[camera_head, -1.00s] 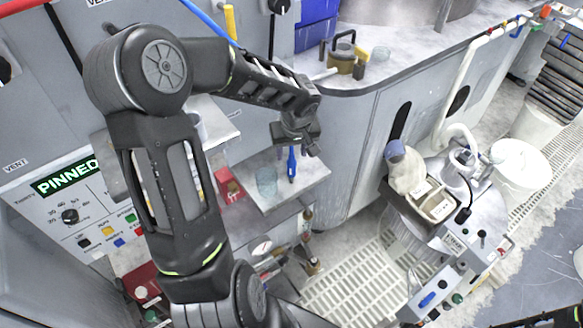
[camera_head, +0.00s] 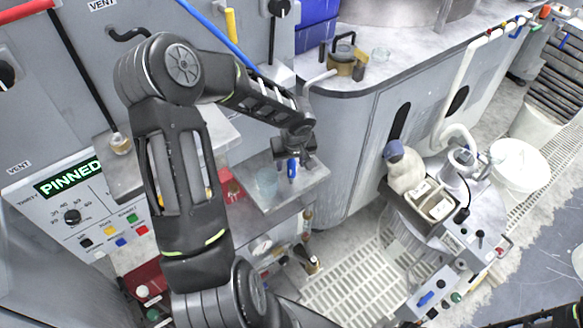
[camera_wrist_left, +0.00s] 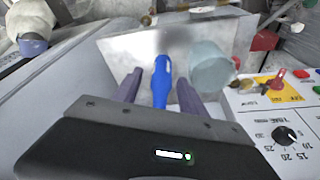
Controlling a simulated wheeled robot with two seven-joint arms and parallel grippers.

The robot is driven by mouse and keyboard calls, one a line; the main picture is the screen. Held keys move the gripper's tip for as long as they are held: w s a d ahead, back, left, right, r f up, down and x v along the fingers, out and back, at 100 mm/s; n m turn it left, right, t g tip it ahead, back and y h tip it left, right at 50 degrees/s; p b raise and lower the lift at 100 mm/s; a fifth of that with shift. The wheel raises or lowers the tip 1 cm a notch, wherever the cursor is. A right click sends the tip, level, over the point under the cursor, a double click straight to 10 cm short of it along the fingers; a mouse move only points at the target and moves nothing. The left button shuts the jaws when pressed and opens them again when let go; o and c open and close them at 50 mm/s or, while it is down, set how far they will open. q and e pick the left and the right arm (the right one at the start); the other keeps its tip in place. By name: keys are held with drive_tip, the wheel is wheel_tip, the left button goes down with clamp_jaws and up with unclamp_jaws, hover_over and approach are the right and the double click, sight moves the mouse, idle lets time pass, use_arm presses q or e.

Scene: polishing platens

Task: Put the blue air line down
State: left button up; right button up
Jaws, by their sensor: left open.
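A blue nozzle-like piece (camera_head: 292,169), apparently the air line's end, is at the small grey shelf (camera_head: 312,184). My left gripper (camera_head: 297,161) is directly above it, pointing down. In the left wrist view, the blue piece (camera_wrist_left: 161,82) lies between the two spread fingers (camera_wrist_left: 160,94), with gaps on both sides, over the grey shelf surface. I cannot tell whether its tip touches the shelf. A blue hose (camera_head: 218,36) runs behind my left arm; its join to the piece is hidden. My right gripper is not in view.
A clear beaker (camera_head: 265,183) stands close to the blue piece, and shows in the left wrist view (camera_wrist_left: 211,68). A red box (camera_head: 229,186) is left of it. The grey cabinet (camera_head: 350,150) stands to the right, and a control panel (camera_head: 95,215) is at lower left.

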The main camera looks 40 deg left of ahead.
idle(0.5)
use_arm(q)
clamp_jaws()
idle(0.3)
